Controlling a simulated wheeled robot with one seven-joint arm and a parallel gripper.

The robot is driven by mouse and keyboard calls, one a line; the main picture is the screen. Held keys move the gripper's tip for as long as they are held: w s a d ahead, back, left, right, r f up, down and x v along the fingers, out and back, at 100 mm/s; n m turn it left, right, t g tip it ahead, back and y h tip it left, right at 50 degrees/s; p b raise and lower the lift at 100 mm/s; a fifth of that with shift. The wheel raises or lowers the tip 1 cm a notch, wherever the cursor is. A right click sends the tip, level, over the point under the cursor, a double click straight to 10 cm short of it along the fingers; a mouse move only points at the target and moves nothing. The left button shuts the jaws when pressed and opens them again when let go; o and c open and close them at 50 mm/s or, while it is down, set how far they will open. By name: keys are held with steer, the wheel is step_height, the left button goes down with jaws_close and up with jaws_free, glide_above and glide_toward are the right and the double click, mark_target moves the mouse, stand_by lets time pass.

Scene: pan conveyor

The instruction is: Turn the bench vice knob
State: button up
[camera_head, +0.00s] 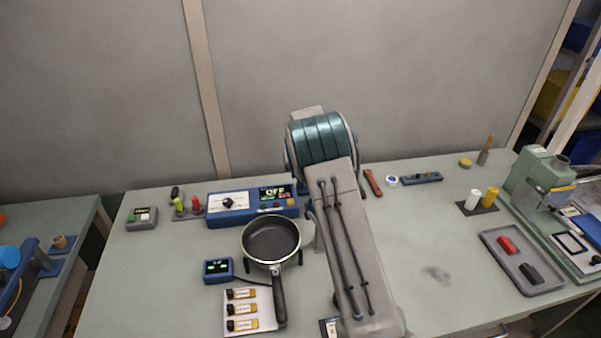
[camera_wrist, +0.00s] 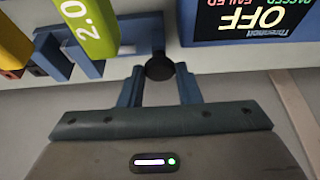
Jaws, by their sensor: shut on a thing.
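In the wrist view, a round black knob (camera_wrist: 160,67) sits between the two blue-grey fingertips of my gripper (camera_wrist: 161,80). The gripper is shut on the knob. A blue bracket-like body, seemingly the bench vice (camera_wrist: 92,67), lies just left of the knob, beside a green block marked 2.0 (camera_wrist: 90,27). How the knob joins it is hard to see. In the head view, my arm covers my gripper, the knob and most of the vice.
A blue tester (camera_head: 239,215) with an OFF display stands left of my arm; its display edge is close in the wrist view (camera_wrist: 245,40). A black pan (camera_head: 271,241) stands in front of it. A grey tray (camera_head: 497,249) lies at the right.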

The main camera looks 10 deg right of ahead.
steer(key=m+h, duration=0.1)
steer(key=m, duration=0.1)
steer(key=m+h, duration=0.1)
steer(key=m, duration=0.2)
steer(key=shift+w+a, duration=0.1)
steer(key=shift+a, duration=0.1)
steer(key=m+g+h, duration=0.1)
steer(key=m, duration=0.2)
steer(key=m+b, duration=0.1)
steer(key=m, duration=0.2)
steer(key=shift+w+a+g+h, duration=0.1)
steer(key=shift+g+h, duration=0.3)
steer(key=o, duration=1)
steer(key=shift+c, duration=0.2)
steer(key=shift+r, duration=0.1)
steer(key=b+v, duration=0.1)
steer(key=v, duration=1.2)
steer(key=shift+a+r+b, duration=0.15)
steer(key=shift+r+b, duration=0.15)
steer(key=shift+b, duration=0.1)
